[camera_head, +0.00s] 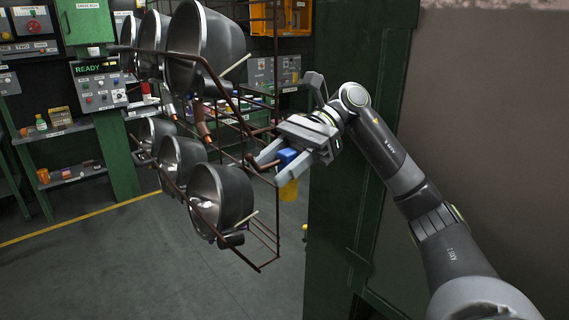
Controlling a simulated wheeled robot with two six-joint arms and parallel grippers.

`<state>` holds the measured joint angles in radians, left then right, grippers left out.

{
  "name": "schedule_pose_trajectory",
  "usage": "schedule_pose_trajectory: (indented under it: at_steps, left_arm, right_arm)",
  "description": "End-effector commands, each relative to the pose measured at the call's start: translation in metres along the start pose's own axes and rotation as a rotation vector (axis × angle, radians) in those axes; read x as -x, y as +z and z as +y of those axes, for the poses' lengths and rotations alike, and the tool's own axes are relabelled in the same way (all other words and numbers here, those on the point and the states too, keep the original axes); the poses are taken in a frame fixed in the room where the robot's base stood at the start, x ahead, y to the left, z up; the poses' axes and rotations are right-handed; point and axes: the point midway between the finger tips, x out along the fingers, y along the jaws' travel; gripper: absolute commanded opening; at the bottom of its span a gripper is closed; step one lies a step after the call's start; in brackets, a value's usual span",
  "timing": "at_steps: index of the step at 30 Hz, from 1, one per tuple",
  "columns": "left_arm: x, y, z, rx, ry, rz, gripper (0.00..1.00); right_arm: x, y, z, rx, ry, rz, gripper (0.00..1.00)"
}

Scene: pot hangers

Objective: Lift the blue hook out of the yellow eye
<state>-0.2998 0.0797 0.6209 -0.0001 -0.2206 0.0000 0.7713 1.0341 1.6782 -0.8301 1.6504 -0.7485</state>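A blue hook (288,156) shows as a small blue block between the fingers of my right gripper (271,170). The fingers are spread on either side of it, and I cannot tell whether they press on it. A yellow eye (289,190) shows just below the gripper, partly covered by its lower finger. How the hook and eye meet is hidden behind the gripper. My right arm comes in from the lower right. My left gripper is not in view.
A rusty wire rack (262,248) with several metal pots (222,192) hangs just left of the gripper, close to its fingertips. A green pillar (345,200) stands behind my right arm. Shelves and a control panel (101,91) are at the back left. The floor (120,260) at left is clear.

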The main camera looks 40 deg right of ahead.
Motion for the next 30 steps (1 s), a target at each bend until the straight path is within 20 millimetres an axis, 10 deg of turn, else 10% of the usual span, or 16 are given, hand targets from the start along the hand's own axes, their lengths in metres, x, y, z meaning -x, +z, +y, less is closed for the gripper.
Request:
schedule_pose_trajectory:
  at_steps: [11,30]
  left_arm:
    - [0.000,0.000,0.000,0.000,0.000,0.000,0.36]
    - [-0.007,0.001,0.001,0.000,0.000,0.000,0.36]
  right_arm:
    - [0.000,0.000,0.000,0.001,0.000,0.000,0.01]
    - [0.006,0.015,-0.001,0.005,-0.002,0.000,0.00]
